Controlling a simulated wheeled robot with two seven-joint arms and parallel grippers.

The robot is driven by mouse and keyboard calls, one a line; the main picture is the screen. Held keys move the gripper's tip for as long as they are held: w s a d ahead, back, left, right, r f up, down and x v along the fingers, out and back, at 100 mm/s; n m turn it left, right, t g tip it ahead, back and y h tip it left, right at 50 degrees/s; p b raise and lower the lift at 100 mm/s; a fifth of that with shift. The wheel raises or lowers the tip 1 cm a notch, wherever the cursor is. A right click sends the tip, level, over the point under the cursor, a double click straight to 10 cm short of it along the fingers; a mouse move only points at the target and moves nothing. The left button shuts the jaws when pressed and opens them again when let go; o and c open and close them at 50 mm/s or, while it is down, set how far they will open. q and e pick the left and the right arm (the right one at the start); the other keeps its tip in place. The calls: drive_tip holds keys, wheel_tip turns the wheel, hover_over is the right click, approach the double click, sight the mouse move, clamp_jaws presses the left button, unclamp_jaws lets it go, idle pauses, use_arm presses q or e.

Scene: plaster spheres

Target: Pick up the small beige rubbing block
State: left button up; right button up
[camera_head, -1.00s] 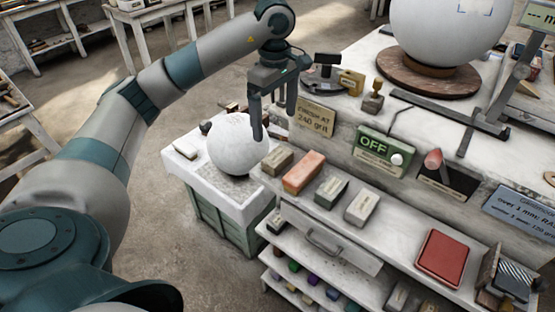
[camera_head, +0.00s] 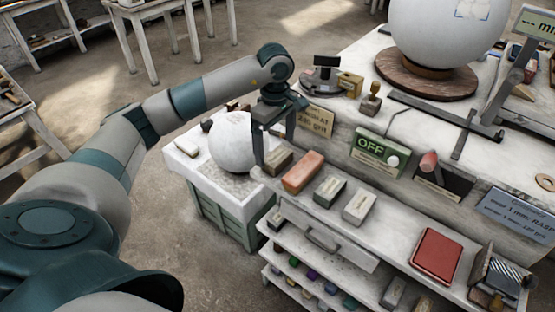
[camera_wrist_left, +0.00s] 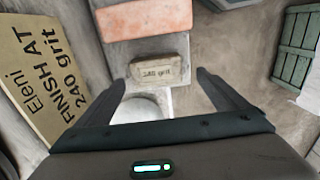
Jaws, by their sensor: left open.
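The small beige rubbing block (camera_head: 278,162) lies at the left end of a row of blocks on the shelf ledge. One finger partly covers the block in the head view. I cannot tell how far the fingertips are above the ledge. My right gripper is not in view.
An orange block (camera_head: 303,171), a dark grey-green block (camera_head: 330,189) and a pale block (camera_head: 360,206) follow along the ledge. A finish sign (camera_head: 314,119) stands behind. A white sphere (camera_head: 234,141) rests on a stand at left. A red pad (camera_head: 436,254) lies right.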

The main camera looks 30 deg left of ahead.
sight(278, 155)
use_arm(q)
drive_tip(key=shift+w+d+f+p, duration=0.15)
drive_tip(key=shift+f+p, duration=0.75)
drive_tip(key=shift+p, duration=0.15)
wheel_tip(278, 155, down, 2)
drive_tip(key=shift+w+f+p, duration=0.1)
drive_tip(key=shift+p, duration=0.4)
drive_tip(key=shift+f, duration=0.6)
drive_tip(key=c, duration=1.4)
drive_tip(key=shift+c, duration=0.2)
drive_tip(key=shift+w+r, duration=0.1)
